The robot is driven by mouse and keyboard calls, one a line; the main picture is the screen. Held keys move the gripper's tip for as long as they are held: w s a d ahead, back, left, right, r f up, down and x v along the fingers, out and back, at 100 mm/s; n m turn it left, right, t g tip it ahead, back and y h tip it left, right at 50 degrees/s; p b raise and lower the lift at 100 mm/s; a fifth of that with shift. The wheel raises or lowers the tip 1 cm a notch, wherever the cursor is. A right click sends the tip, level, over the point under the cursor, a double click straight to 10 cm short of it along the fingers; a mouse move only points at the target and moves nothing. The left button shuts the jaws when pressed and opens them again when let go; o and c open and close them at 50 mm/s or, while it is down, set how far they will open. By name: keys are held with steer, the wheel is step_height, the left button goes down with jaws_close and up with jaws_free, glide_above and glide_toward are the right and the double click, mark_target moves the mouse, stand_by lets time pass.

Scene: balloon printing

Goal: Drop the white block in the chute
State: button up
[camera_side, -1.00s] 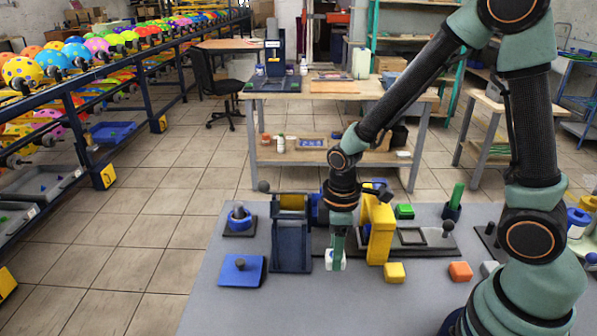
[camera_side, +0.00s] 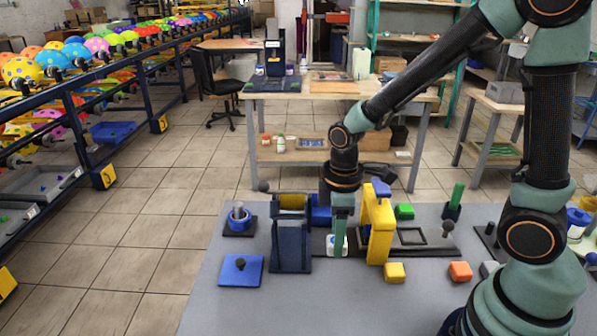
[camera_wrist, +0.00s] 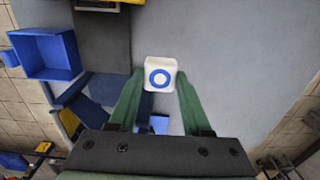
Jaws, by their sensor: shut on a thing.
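My gripper (camera_side: 338,240) is shut on the white block (camera_side: 338,246), with a green finger on either side of it in the wrist view. The block's face shows a blue ring (camera_wrist: 160,79) there. The side view shows the block between the dark blue stand (camera_side: 291,245) on the left and the yellow arch (camera_side: 377,228) on the right. A blue open-topped box (camera_side: 321,214) stands behind, partly hidden by my arm; a blue box (camera_wrist: 45,55) shows at upper left in the wrist view. I cannot tell for sure which part is the chute.
Yellow (camera_side: 394,272) and orange (camera_side: 460,271) blocks lie at front right. A green block (camera_side: 404,211) sits behind the arch. A blue plate (camera_side: 242,269) and a blue ring on a post (camera_side: 239,220) are at left. The grey table's front is clear.

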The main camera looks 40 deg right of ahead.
step_height(320, 180, up, 21)
steer(key=w+a+f, duration=0.1)
steer(key=w+a, duration=0.3)
steer(key=w, duration=0.5)
steer(key=shift+a+f, duration=0.1)
steer(key=shift+f, duration=5.9)
steer(key=o, duration=1.2)
steer(key=shift+w+r, duration=0.1)
step_height(320, 180, up, 12)
